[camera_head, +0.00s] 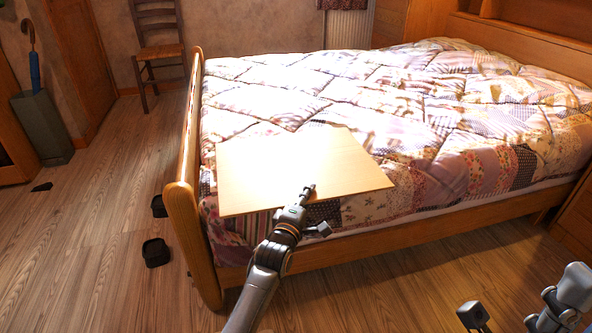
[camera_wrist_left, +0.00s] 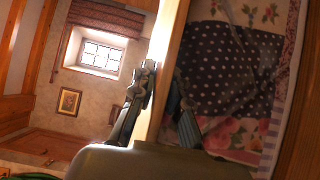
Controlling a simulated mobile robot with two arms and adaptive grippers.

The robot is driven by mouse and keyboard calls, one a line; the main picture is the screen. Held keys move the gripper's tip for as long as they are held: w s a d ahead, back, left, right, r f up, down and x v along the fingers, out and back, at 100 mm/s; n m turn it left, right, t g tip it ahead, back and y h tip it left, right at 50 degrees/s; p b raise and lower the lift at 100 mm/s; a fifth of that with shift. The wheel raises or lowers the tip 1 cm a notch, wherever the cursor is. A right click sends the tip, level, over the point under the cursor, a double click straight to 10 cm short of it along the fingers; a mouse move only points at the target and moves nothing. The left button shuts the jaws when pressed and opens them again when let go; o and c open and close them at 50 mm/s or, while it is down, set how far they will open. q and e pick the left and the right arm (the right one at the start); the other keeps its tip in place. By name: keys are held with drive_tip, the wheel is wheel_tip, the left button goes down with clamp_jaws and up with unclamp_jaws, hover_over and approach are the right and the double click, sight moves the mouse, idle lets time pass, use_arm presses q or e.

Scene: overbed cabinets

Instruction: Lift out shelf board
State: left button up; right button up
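The shelf board (camera_head: 285,168) is a flat, pale wooden panel over the foot corner of the bed in the head view. My left gripper (camera_head: 306,194) grips its near edge, with one finger on top and the other hidden beneath. In the left wrist view the board (camera_wrist_left: 166,50) shows edge-on between the two fingers of the left gripper (camera_wrist_left: 160,98). Quilt shows close under the board; whether they touch is unclear.
The bed's patchwork quilt (camera_head: 420,110) fills the middle. The wooden footboard (camera_head: 188,190) stands left of the board. Dark shoes (camera_head: 156,252) lie on the floor beside it. A chair (camera_head: 158,45) and an umbrella stand (camera_head: 42,125) are at the back left. The near floor is mostly clear.

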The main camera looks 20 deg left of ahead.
use_arm(q)
drive_tip(key=shift+w, duration=0.55)
clamp_jaws()
drive_tip(key=shift+r, duration=0.2)
drive_tip(key=shift+r, duration=0.1)
